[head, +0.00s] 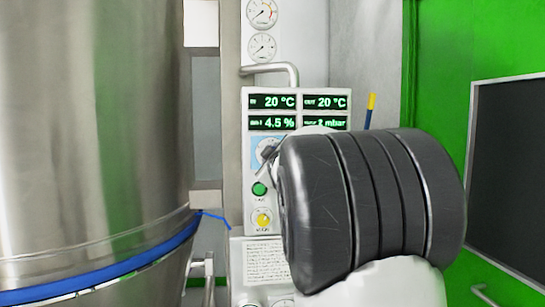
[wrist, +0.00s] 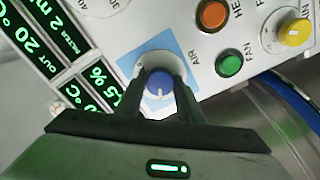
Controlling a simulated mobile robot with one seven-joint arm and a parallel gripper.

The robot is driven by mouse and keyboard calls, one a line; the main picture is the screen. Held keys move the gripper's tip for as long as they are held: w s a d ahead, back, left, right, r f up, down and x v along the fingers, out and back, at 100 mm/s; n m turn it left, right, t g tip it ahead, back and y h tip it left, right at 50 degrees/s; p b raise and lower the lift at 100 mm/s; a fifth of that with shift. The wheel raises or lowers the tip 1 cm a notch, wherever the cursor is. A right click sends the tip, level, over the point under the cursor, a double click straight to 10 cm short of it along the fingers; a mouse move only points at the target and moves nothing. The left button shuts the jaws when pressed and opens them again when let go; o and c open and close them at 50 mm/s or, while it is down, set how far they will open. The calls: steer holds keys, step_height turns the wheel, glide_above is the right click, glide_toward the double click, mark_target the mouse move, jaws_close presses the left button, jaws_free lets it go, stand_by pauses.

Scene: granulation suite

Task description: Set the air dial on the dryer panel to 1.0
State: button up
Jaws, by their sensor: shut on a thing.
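The air dial is a blue knob (wrist: 159,84) on a pale round scale with a light blue square behind it, labelled AIR, on the dryer panel. In the wrist view the two dark fingers of my gripper (wrist: 160,80) are on either side of the knob and closed on it. A small white mark shows on the knob, but the scale around it is too hidden to read its setting. In the head view my arm covers most of the dial; the dryer panel (head: 272,182) shows beside it.
A green fan button (wrist: 229,64), an orange heat button (wrist: 211,15) and a yellow knob (wrist: 295,32) sit near the dial. Displays read 20 °C and 4.5 %. A large steel vessel (head: 90,120) stands left of the panel, and a bent pipe (head: 280,68) runs above it.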

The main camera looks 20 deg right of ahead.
steer(key=o, duration=1.1)
steer(key=shift+c, duration=0.2)
steer(key=v, duration=1.7)
steer(key=shift+s, duration=0.25)
steer(key=shift+a, duration=0.1)
